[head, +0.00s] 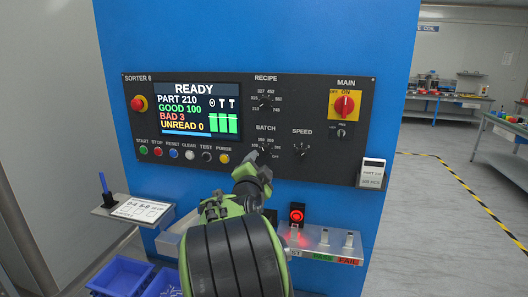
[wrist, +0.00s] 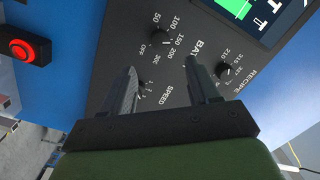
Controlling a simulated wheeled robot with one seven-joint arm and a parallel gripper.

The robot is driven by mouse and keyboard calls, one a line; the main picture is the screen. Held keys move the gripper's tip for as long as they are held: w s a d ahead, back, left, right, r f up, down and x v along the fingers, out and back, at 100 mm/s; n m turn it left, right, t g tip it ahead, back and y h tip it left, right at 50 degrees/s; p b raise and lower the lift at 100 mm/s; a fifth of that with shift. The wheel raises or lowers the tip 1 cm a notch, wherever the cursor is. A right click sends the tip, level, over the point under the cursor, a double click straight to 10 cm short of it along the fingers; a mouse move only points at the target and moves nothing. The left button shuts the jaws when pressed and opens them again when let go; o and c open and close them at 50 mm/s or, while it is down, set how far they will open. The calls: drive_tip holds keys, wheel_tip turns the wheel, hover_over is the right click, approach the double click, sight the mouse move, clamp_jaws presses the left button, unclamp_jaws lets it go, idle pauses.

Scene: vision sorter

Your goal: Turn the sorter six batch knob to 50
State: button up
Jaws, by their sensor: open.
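The batch knob (wrist: 160,37) is a small dark knob on the black Sorter 6 panel (head: 225,166). In the wrist view its scale shows OFF, 50, 100, 150, 200 and 300 around it; I cannot tell where its pointer stands. My gripper (wrist: 160,64) is open and empty there, its two fingers apart, with the knob showing ahead of the gap between their tips. In the head view my gripper (head: 259,166) is just below the BATCH label and partly covers the knob's area. I cannot see contact with the knob.
The speed knob (head: 301,149) is right of batch, and the recipe knob (head: 266,102) above. The red main switch (head: 344,105) and a display reading READY (head: 199,108) are on the panel.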

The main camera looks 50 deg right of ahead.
sight(265, 152)
drive_tip(key=p+x, duration=0.2)
drive_tip(key=x, duration=0.7)
drive_tip(key=shift+w+d, duration=0.1)
drive_tip(key=shift+d, duration=0.05)
drive_tip(key=shift+r, duration=0.1)
drive_tip(key=shift+c, duration=0.3)
drive_tip(key=c, duration=1)
